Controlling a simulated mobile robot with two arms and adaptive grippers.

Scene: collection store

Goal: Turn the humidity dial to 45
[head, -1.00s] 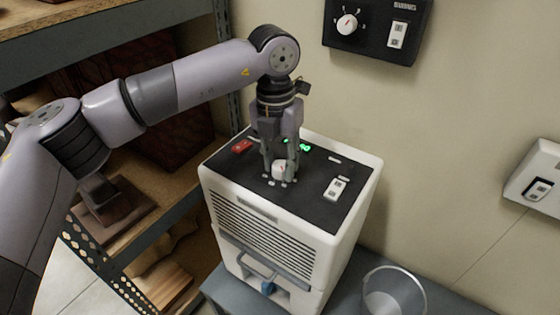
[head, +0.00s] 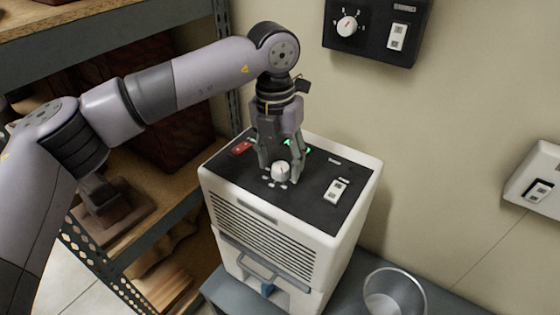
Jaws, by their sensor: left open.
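The humidity dial (head: 280,170) is a small white knob with a reddish mark on the black top panel of a white dehumidifier (head: 265,245). Small white marks surround its base. My left gripper (head: 279,176) points down over the panel with its fingers spread, one on each side of the dial. I cannot tell whether either finger touches it. The gripper partly hides the green display (head: 296,145) behind the dial. The dial's exact setting is too small to read. My right gripper is not in view.
A red switch (head: 242,147) and a white rocker switch (head: 337,190) sit on the same panel. A wall box (head: 375,50) has another white dial (head: 347,26). A metal bucket (head: 394,292) stands right of the dehumidifier. Shelving (head: 180,185) fills the left.

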